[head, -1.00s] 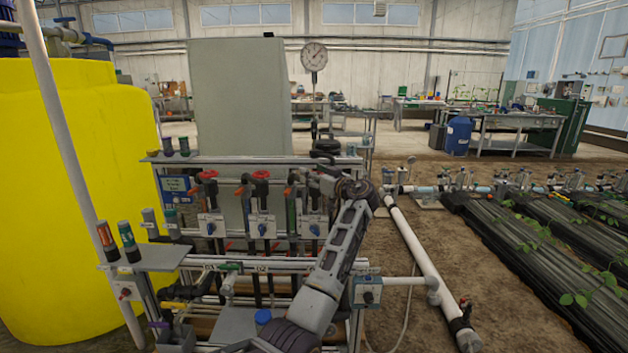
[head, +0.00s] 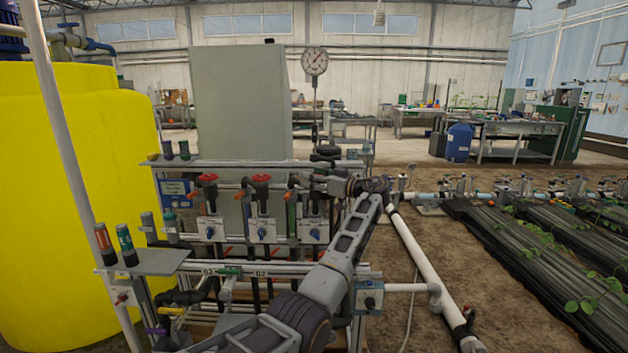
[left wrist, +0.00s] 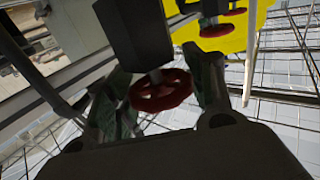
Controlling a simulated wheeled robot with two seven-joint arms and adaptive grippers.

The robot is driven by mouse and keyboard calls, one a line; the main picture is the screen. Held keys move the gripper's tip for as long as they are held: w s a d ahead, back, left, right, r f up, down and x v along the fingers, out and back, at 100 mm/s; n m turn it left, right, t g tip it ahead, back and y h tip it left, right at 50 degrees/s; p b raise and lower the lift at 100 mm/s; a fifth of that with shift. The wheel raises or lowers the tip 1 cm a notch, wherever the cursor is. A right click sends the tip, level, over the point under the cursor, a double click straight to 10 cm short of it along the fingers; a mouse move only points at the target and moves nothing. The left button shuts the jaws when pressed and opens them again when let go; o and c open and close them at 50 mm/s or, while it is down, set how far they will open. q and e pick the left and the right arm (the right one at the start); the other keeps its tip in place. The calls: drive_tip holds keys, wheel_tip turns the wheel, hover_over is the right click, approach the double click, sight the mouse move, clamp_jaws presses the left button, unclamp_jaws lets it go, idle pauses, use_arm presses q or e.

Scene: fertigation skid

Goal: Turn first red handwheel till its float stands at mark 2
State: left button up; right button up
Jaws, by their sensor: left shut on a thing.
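In the left wrist view a red handwheel (left wrist: 172,95) sits between the two fingers of my left gripper (left wrist: 161,91), which is shut on it. In the head view the left gripper (head: 300,182) reaches in from the right to the rightmost valve of a row, and the hand mostly hides that wheel. Two more red handwheels, a middle one (head: 261,178) and a left one (head: 208,177), stand free to its left. Upright tubes hang below the valves; floats and marks are too small to read. The right gripper is not in view.
Panels with blue knobs (head: 262,230) sit below the valves. Metal rails (head: 250,163) run behind the row and others in front of it. A yellow tank (head: 75,200) stands at the left. A white pipe (head: 415,255) crosses the soil floor at the right.

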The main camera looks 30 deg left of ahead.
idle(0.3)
use_arm(q)
drive_tip(key=o, duration=1)
drive_tip(key=shift+o, duration=0.2)
drive_tip(key=shift+d, duration=0.1)
drive_tip(key=s+d, duration=0.1)
drive_tip(key=d, duration=1)
drive_tip(key=shift+d, duration=0.4)
